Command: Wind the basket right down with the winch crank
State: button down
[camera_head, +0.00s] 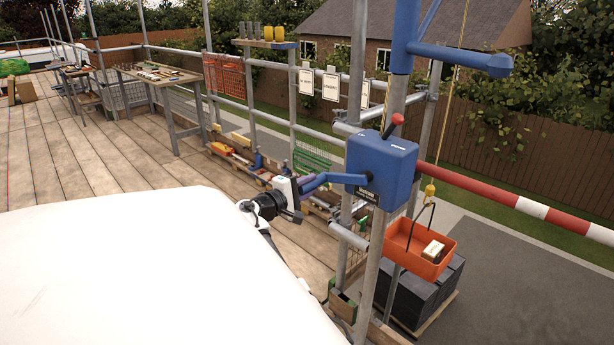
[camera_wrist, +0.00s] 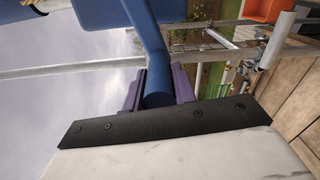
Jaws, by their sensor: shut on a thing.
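The blue winch box (camera_head: 382,168) is fixed to the scaffold poles, and part of it shows at the top of the wrist view (camera_wrist: 98,14). Its blue crank (camera_head: 328,180) sticks out to the left. My gripper (camera_head: 299,187) is shut on the crank's outer end; in the wrist view the purple-grey fingers (camera_wrist: 159,92) sit either side of the round blue crank handle (camera_wrist: 154,60). The orange basket (camera_head: 415,252) hangs from a yellow hook (camera_head: 430,189) outside the platform, with a small pale package (camera_head: 433,250) in it. Its height above the ground is hard to judge.
A lever with a red knob (camera_head: 397,119) tops the winch. A red-and-white rail (camera_head: 480,187) runs right. Dark stacked slates (camera_head: 418,295) stand on a pallet below the basket. A workbench (camera_head: 155,75) and low trays (camera_head: 232,150) line the platform edge; the planks (camera_head: 85,150) are mostly clear.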

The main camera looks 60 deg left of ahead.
jog(key=shift+w+d+f, duration=0.2)
jog(key=shift+d+f, duration=0.05)
jog(key=shift+f, duration=0.05)
jog(key=c, duration=1.1)
grip_release()
jog(key=shift+r, duration=0.1)
jog(key=shift+s+a, duration=0.1)
jog(key=shift+s, duration=0.05)
jog(key=shift+s, duration=0.3)
jog(key=b+v, duration=0.3)
jog(key=v, duration=1)
jog(key=shift+b, duration=0.3)
